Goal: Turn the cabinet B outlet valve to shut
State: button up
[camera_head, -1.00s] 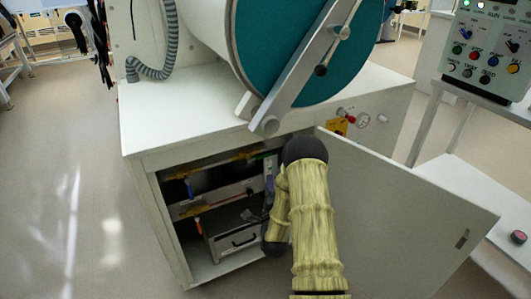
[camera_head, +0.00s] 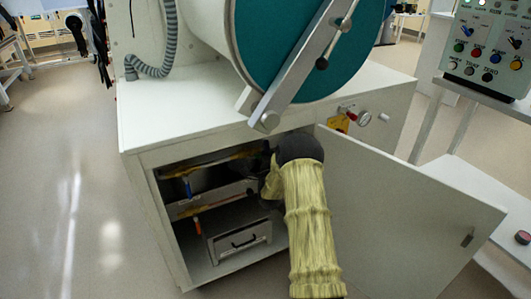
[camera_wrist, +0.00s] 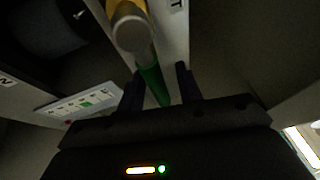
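In the wrist view, a green lever (camera_wrist: 151,80) hangs below a brass-yellow valve body (camera_wrist: 128,8) with a round grey end. A label beside it shows the letter T. My gripper (camera_wrist: 158,76) has its two dark fingers apart, with the lever between them; whether either finger touches it I cannot tell. In the head view, my gripper is inside the upper right of the open cabinet (camera_head: 150,160), mostly hidden by my arm, and the green lever is hidden. A blue-handled valve (camera_head: 187,187) and a red-orange-handled valve (camera_head: 196,225) show to the left.
The cabinet door (camera_head: 400,205) stands open to the right of my arm. A grey drawer box (camera_head: 240,240) sits low inside. A teal round glovebox door with a metal bar (camera_head: 300,75) is above. A control panel (camera_head: 488,50) stands at right. The floor at left is clear.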

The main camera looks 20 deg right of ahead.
jog(key=shift+w+d, duration=0.1)
jog(key=shift+w, duration=0.15)
grip_shut()
